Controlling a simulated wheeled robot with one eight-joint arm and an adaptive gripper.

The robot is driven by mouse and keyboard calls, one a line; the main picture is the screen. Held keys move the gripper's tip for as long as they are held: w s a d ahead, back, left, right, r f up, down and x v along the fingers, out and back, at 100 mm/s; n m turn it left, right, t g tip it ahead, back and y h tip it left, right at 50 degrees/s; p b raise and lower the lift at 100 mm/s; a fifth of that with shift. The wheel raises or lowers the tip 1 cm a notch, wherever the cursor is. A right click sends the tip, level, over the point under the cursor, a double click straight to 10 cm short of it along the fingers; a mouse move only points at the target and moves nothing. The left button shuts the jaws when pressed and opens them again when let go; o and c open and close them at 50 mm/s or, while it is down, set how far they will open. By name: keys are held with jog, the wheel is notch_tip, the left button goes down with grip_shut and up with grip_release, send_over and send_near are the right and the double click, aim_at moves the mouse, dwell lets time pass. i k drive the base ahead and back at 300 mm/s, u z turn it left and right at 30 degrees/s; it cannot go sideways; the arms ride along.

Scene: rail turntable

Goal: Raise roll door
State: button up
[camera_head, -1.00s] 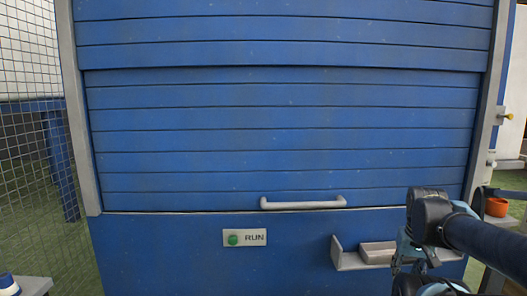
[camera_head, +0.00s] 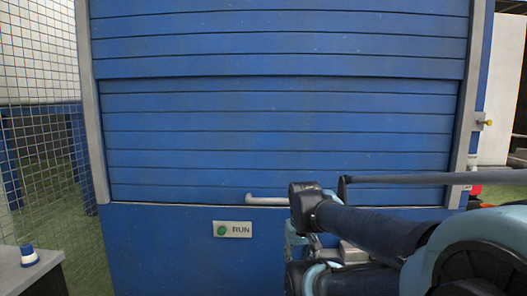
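The blue slatted roll door (camera_head: 270,140) is down, its lower edge meeting the blue panel below. Its grey bar handle (camera_head: 265,198) is near the bottom edge, and my arm covers the handle's right part. My dark and light-blue arm reaches in from the lower right in front of the panel. The gripper's fingers cannot be made out, so I cannot tell whether they touch the handle.
A RUN plate with a green button (camera_head: 222,231) is on the panel below the door. A grey shelf (camera_head: 352,252) is mostly hidden behind my arm. A wire mesh fence (camera_head: 40,130) stands at left.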

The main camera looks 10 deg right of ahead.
aim_at(243, 158)
jog(key=z, duration=0.85)
jog(key=k, duration=1.1)
jog(key=u, duration=0.55)
